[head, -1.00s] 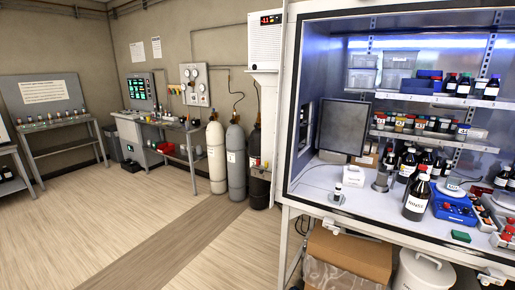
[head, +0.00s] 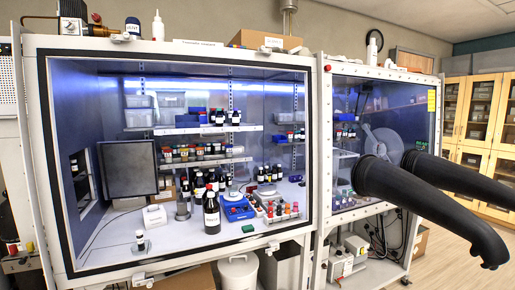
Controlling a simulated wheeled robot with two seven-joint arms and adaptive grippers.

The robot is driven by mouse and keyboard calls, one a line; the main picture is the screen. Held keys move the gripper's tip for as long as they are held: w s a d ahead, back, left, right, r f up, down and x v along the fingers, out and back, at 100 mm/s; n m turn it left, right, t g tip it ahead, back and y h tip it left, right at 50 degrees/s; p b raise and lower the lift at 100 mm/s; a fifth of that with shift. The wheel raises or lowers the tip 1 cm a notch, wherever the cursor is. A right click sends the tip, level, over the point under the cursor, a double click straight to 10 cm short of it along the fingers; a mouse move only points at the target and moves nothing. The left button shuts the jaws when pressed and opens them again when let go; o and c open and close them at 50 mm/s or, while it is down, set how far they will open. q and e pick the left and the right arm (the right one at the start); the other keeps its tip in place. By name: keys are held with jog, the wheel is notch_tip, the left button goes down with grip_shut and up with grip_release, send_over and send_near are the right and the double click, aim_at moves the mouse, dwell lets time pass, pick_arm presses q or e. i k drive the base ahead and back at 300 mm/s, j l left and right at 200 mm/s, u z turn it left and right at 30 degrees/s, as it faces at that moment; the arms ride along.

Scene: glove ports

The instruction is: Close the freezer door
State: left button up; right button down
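Inside the large glove box (head: 35,110), a dark grey square panel (head: 127,168) with a thin frame stands out from the left inner wall, beside a small opening (head: 77,165) in that wall. It looks like a door standing open, but I cannot tell for sure that it is the freezer door. Neither of my grippers is in view.
Shelves, dark bottles (head: 211,212), a blue tray (head: 238,210) and a vial rack (head: 281,213) fill the box. Two long black gloves (head: 430,185) stick out from the right-hand box. Wooden cabinets (head: 478,110) stand far right, with free floor (head: 450,255) before them.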

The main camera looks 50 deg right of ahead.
aim_at(129, 168)
jog(key=z, duration=1.75)
jog(key=i+j+z, duration=0.1)
jog(key=i+j, duration=0.2)
jog(key=i+j+z, duration=0.1)
jog(key=i+j, duration=0.2)
jog(key=i+j+z, duration=0.1)
jog(key=i+j, duration=0.15)
jog(key=j, duration=0.25)
jog(key=i+j+z, duration=0.1)
jog(key=i+j, duration=0.15)
jog(key=j, duration=0.15)
jog(key=i+j+z, duration=0.1)
jog(key=i+j, duration=0.15)
jog(key=j, duration=0.15)
